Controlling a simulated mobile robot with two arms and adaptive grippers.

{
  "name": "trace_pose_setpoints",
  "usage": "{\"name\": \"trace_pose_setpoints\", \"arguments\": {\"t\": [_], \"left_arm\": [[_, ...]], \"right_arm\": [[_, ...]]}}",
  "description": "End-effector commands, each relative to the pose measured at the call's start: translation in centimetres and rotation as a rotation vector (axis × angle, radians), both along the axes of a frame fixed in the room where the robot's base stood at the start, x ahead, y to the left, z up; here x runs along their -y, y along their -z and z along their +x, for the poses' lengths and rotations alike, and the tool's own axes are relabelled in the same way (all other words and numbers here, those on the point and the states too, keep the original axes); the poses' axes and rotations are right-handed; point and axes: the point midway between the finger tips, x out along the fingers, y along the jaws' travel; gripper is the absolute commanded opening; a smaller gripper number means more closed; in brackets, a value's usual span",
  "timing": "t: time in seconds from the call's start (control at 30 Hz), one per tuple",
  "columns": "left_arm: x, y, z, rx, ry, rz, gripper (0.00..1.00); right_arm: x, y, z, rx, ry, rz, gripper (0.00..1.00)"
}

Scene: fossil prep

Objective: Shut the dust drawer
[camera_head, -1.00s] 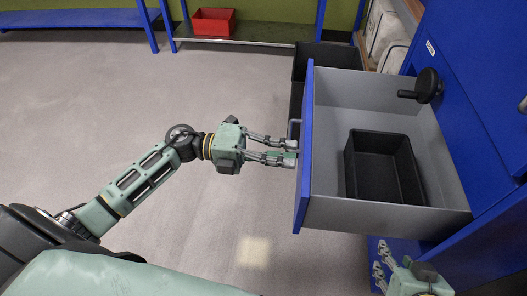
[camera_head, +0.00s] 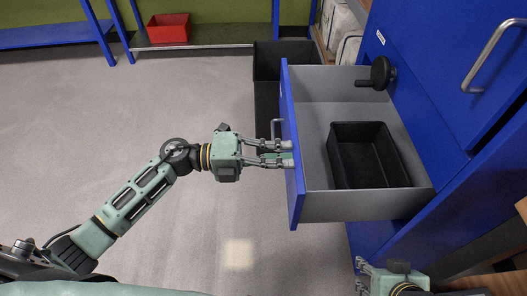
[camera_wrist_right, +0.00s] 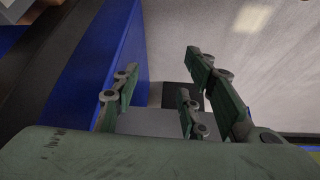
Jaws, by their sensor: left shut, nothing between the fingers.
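The dust drawer (camera_head: 313,206) stands partly out of the blue cabinet (camera_head: 403,110), with a blue front (camera_head: 292,150), grey inner walls and a bar handle (camera_head: 275,128). A black tray (camera_head: 342,170) sits inside it. My left gripper (camera_head: 290,154) is shut and empty, its fingertips at the outer face of the drawer front just below the handle; they seem to touch it. My right gripper (camera_head: 359,273) is low beside the cabinet, below the drawer, with its fingers apart and nothing between them; it also shows in the right wrist view (camera_wrist_right: 160,85).
A black bin (camera_head: 267,75) stands behind the drawer. A black knob (camera_head: 381,73) sticks out from the cabinet above the drawer. A red box (camera_head: 168,29) lies on a shelf at the back. The floor (camera_head: 120,125) to the left is clear.

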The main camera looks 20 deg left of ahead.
Motion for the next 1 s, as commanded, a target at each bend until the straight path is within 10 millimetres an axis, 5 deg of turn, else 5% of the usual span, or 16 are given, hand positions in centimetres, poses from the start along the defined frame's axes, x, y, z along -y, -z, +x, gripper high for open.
{"name": "trace_pose_setpoints", "arguments": {"t": [0.13,0.7,1.0], "left_arm": [[4.1,-0.6,1.2,0.002,0.003,-0.005,0.0],[19.1,-0.2,5.5,0.002,0.002,-0.001,0.0],[24.4,0.0,7.0,0.002,0.001,-0.002,0.0]], "right_arm": [[1.3,0.5,-4.6,-0.195,0.016,-0.039,0.4],[1.2,-0.9,-4.3,-0.181,0.014,-0.036,0.4],[1.2,-0.5,-4.3,-0.18,0.014,-0.036,0.4]]}}
